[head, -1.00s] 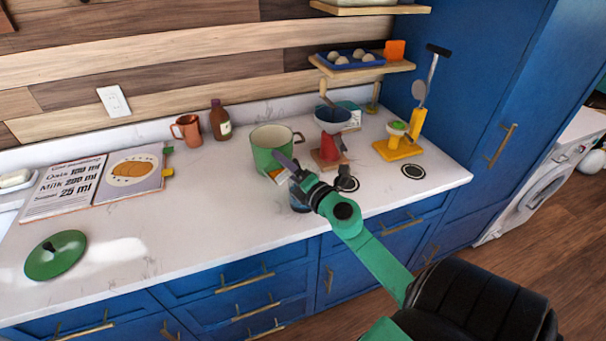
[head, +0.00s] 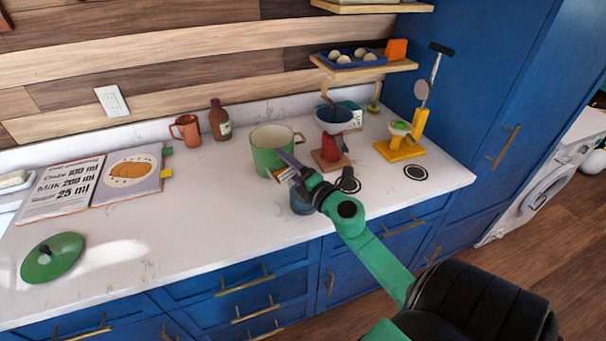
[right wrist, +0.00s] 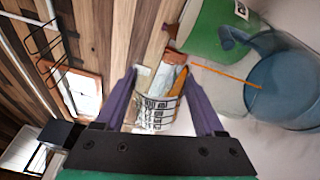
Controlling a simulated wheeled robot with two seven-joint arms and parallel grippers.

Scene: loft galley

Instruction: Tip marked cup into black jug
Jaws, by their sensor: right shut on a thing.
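My right gripper (right wrist: 165,100), with purple fingers, is shut on the marked cup (right wrist: 155,112), a small clear cup with black marks and white and orange in it. The cup also shows in the head view (head: 281,173), in front of the green pot. It is tilted over. A blue see-through jug (right wrist: 292,82) stands below it on the counter; in the head view the jug (head: 300,205) is partly hidden by my gripper. A thin orange line, like a stream, runs from near the cup's mouth to the jug. I see no clearly black jug. My left gripper is not in view.
The green pot (head: 268,152) stands close behind the cup. An orange mug (head: 187,131), brown bottle (head: 219,122) and green lid (head: 53,257) are left.

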